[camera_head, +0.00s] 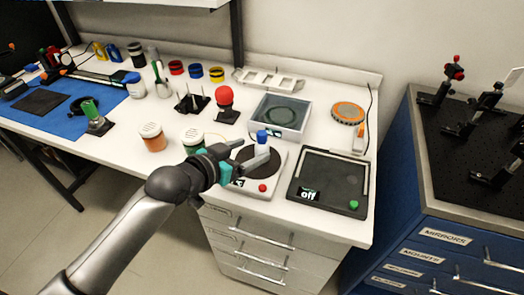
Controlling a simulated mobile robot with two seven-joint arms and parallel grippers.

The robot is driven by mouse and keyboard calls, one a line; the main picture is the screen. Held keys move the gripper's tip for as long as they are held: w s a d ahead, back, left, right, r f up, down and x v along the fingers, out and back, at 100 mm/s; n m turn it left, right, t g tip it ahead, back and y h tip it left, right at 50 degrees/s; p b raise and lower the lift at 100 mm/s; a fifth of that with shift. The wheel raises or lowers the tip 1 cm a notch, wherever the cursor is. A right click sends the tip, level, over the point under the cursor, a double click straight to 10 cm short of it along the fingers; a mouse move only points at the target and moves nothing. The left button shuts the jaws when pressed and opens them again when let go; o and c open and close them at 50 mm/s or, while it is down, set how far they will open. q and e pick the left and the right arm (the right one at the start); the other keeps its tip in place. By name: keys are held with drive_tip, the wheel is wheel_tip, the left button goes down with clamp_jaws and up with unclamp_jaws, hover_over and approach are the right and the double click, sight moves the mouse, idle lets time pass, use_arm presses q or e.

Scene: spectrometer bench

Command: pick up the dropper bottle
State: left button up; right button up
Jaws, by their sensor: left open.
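A small pale bottle with a blue cap, which looks like the dropper bottle (262,136), stands upright at the round dark plate of a white bench device (272,184). My left gripper (256,156) reaches in from the left over this device, its fingers open at the bottle. The fingers hide the bottle's lower part, and I cannot tell whether they touch it. My right gripper is not in view.
A black-topped device (328,180) with an "off" display lies to the right. A clear-lidded box (281,115) stands behind. Jars with orange (152,137) and green (193,140) contents stand left of my gripper. A red-knobbed item (225,98) is behind it.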

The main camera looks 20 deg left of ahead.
sight(259, 146)
use_arm(q)
drive_tip(key=x, duration=0.4)
drive_tip(key=shift+f+b, duration=0.1)
drive_tip(key=shift+b, duration=0.2)
drive_tip(key=shift+f+b+x, duration=0.15)
drive_tip(key=shift+b+x, duration=0.2)
drive_tip(key=shift+x, duration=1)
drive_tip(key=shift+f+b+x, duration=0.1)
drive_tip(key=shift+b+x, duration=0.2)
drive_tip(key=shift+x, duration=1)
drive_tip(key=shift+s+a, duration=0.1)
clamp_jaws()
